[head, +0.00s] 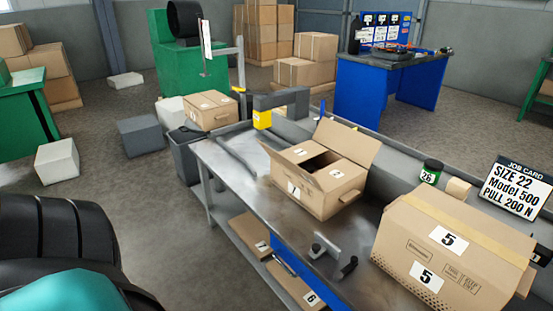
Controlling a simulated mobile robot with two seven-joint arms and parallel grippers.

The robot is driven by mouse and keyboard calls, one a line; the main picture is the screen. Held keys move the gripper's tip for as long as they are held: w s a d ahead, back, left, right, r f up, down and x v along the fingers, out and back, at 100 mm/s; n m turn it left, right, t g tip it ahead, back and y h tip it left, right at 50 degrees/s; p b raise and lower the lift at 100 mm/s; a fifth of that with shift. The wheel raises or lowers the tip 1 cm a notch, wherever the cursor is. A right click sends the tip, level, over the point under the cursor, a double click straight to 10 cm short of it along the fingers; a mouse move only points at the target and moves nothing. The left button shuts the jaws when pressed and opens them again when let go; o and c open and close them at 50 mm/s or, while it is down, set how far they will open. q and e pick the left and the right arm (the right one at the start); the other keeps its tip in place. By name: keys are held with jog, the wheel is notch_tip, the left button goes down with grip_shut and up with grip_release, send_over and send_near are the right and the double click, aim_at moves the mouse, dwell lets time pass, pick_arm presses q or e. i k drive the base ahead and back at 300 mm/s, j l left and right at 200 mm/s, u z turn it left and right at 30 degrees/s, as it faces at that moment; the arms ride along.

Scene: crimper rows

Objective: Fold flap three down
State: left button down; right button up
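An open brown cardboard box (322,200) stands on the grey metal bench (232,162) in the middle of the head view. One flap (347,141) stands up and leans outward at the back right. Another flap (276,159) sticks out at the left. Panels with small white labels lie about level at the top, beside a dark opening (322,161). The labels are too small to read, so I cannot tell which flap is three. Neither of my grippers is in view.
A large closed box marked 5 (454,250) stands right of the open box. A grey clamp-like fixture (328,247) is in front. A yellow-and-grey device (263,118) stands behind. A job card (516,188) and dark jar (431,172) are at right. The bench's left end is mostly clear.

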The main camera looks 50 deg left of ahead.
aim_at(310, 179)
jog(key=j, duration=0.5)
jog(key=i+j, duration=0.15)
jog(key=j, duration=0.85)
jog(key=i+z, duration=0.05)
